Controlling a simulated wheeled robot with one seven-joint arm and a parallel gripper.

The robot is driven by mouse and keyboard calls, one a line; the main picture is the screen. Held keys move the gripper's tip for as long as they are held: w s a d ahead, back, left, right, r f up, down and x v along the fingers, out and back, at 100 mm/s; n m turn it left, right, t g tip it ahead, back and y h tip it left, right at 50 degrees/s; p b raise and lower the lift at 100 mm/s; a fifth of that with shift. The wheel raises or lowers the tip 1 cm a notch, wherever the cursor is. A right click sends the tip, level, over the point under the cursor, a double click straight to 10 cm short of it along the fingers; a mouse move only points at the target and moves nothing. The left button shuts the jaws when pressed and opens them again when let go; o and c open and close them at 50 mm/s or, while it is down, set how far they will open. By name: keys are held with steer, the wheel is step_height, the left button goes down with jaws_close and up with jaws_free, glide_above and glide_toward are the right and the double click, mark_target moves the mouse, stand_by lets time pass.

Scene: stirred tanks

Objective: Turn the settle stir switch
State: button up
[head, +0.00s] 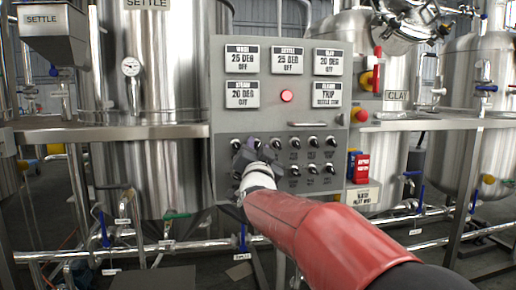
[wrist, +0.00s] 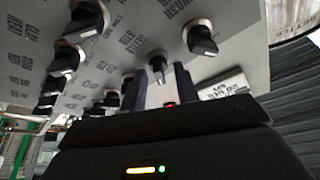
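The control panel (head: 222,125) carries two rows of black rotary switches on silver collars in its lower part. Their small labels are too blurred in the head view to single out the settle stir switch. My gripper (head: 246,158) is at the left end of these rows and hides some switches behind it. In the wrist view its two dark fingers (wrist: 160,88) stand apart, with a pale gap between them. The fingertips are close to the panel among the switches; I cannot tell if they touch one. A large switch (wrist: 200,38) shows right of the fingers, another (wrist: 82,22) to their left.
Display plates (head: 287,60) and a lit red lamp (head: 287,96) are above the switches. A bar handle (head: 315,124) sticks out just above the rows. A red emergency button (head: 361,116) is at the right edge. A steel tank (head: 160,70) and pipes stand to the left.

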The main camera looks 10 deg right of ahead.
steer(key=shift+c, duration=0.4)
jaws_close()
steer(key=shift+f+n+b, duration=0.15)
steer(key=shift+n+b, duration=0.15)
steer(key=shift+b, duration=0.05)
steer(key=n+y+b, duration=0.2)
steer(key=n, duration=0.2)
steer(key=n+y+b, duration=0.2)
steer(key=n+b, duration=0.1)
steer(key=n, duration=0.1)
steer(key=n+y+b, duration=0.2)
steer(key=n+y, duration=0.1)
steer(key=n, duration=0.1)
steer(key=shift+d+t+b, duration=0.2)
steer(key=shift+t+b, duration=0.2)
steer(key=shift+n+g+y+p, duration=0.4)
steer(key=shift+n+y+p, duration=0.5)
steer(key=shift+n, duration=1.5)
